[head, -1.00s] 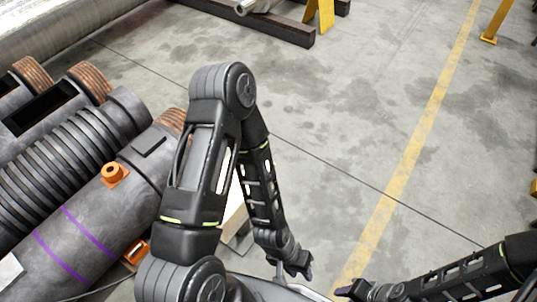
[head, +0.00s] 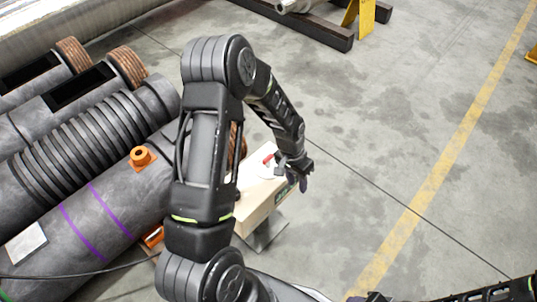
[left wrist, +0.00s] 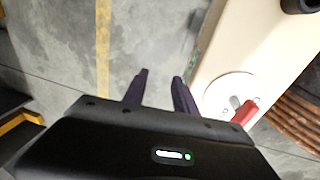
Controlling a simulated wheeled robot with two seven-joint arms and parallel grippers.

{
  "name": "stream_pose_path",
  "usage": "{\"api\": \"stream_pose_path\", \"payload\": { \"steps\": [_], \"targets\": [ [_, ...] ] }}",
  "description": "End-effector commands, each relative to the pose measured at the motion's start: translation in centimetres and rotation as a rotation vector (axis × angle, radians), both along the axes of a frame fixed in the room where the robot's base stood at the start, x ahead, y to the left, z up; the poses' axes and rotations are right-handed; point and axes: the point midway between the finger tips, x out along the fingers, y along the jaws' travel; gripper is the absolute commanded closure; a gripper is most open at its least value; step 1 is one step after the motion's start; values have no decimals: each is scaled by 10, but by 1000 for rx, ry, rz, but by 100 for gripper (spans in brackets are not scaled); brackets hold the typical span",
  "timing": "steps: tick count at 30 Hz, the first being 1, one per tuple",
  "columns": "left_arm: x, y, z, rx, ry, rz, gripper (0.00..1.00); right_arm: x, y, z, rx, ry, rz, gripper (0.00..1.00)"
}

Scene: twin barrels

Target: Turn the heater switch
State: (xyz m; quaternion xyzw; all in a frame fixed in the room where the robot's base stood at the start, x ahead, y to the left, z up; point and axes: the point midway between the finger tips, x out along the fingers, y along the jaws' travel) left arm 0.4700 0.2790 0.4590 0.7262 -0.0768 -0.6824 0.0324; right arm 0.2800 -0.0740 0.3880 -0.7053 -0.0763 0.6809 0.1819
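The heater switch, a red handle (head: 268,158) on a round white plate, sits on top of a pale cream box (head: 257,203). In the left wrist view the red handle (left wrist: 245,112) and white plate (left wrist: 213,99) are right of my fingers. My left gripper (head: 304,183) is at the box's right end, near the switch and partly in front of the box. In the left wrist view its two dark fingers (left wrist: 160,76) are apart with nothing between them. My right gripper (head: 368,297) is barely in view at the bottom edge, its fingers unclear.
Large grey barrels (head: 110,205) with ribbed sections and an orange fitting (head: 142,157) lie at the left. Dark beams with a yellow stand (head: 360,16) are at the top. The concrete floor (head: 400,120) right of the box is open, with a yellow line.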

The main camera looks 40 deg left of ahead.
Motion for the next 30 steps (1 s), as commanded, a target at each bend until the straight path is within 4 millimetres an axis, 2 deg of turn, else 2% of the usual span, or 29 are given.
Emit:
{"api": "stream_pose_path", "payload": {
  "steps": [1, 3, 6, 8, 11, 20, 25, 30],
  "targets": [
    [15, 37, 22, 43, -4, -4, 66, 0, 0, -1, 0, 0, 0, 52],
    [23, 76, 48, 91, 15, -14, 66, 0, 0, -2, 0, 0, 0, 52],
    [26, 113, 76, 137, 37, -19, 66, 0, 0, -2, 0, 0, 0, 52],
    [25, 125, 85, 151, 47, -21, 66, 0, 0, -2, 0, 0, 0, 52],
    [23, 132, 91, 159, 56, -24, 66, 0, 0, -2, 0, 0, 0, 52],
    [23, 131, 89, 157, 57, -23, 66, 0, 0, -2, 0, 0, 0, 52],
    [23, 131, 76, 157, 58, -22, 66, 0, 0, -6, 0, 0, 0, 52],
    [23, 131, 51, 157, 59, -23, 66, 0, 0, -12, 0, 0, -1, 52]
  ]
}}
